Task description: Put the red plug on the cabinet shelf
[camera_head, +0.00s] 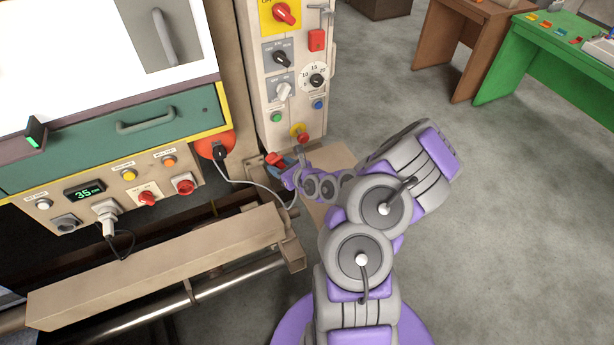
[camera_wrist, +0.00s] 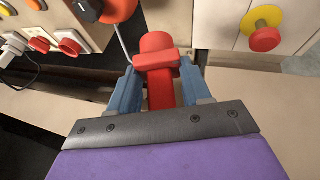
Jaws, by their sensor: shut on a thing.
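The red plug (camera_wrist: 160,88) is between the two blue fingers of my gripper (camera_wrist: 159,78) in the wrist view, with its rounded end pointing away from my wrist. In the head view, the red plug (camera_head: 275,159) shows small at the tip of my gripper (camera_head: 285,165), low in front of the control cabinet (camera_head: 283,70). My gripper is shut on the plug. A flat beige surface (camera_head: 330,165) lies at the cabinet's foot, partly hidden by my arm; it also shows beneath the gripper in the wrist view (camera_wrist: 275,125). I cannot tell whether it is the cabinet shelf.
A grey cable (camera_head: 240,182) runs from a black plug (camera_head: 219,153) in an orange socket, close to the gripper. A beige beam (camera_head: 160,265) fronts the machine at left. A yellow-red button (camera_head: 299,133) sits just above the gripper. Open grey floor lies right.

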